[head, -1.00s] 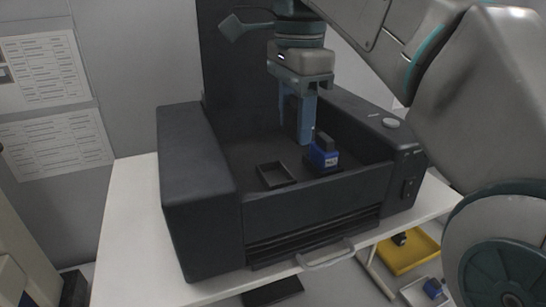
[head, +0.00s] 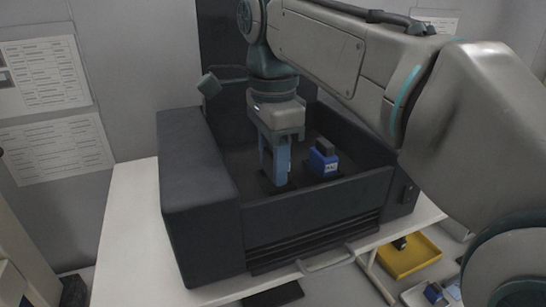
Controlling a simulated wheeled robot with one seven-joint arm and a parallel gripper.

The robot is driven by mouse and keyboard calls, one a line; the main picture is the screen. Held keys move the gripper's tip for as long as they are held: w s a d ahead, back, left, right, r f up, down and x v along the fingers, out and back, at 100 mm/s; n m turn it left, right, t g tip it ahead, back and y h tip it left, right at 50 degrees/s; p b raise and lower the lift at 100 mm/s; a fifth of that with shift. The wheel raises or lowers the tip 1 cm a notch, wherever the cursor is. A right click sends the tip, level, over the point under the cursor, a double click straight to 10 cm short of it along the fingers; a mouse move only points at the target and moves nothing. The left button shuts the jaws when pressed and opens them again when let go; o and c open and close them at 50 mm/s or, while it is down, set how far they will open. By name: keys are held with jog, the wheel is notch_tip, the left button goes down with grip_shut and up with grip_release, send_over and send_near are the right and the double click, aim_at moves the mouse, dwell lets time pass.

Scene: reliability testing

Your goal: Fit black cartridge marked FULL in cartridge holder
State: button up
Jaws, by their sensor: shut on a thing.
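My gripper (head: 276,178) points down inside the open black machine (head: 198,190), left of a blue cartridge (head: 323,162). It is shut on a dark thing that I take for the black cartridge; the fingers cover most of it and no FULL marking is legible. The black cartridge holder (head: 294,184) lies low in the machine under the gripper, largely hidden by the fingers. I cannot tell whether the held thing is in the holder or just above it. The blue cartridge has a black top and a white label, and stands upright, apart from the gripper.
The machine's front wall (head: 318,205) and side walls stand close around the gripper. The machine rests on a white table (head: 128,225). At lower right, a yellow tray (head: 412,260) holds a small black thing, and a white tray (head: 413,296) holds a blue thing.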

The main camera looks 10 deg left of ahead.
jog(key=shift+f+b, duration=0.3)
jog(key=shift+f, duration=0.4)
jog(key=o, duration=0.8)
jog(key=shift+c, duration=0.2)
jog(key=shift+o, duration=1.2)
jog(key=shift+f, duration=0.2)
notch_tip(320, 180, up, 14)
jog(key=p, duration=0.4)
jog(key=shift+f, duration=0.1)
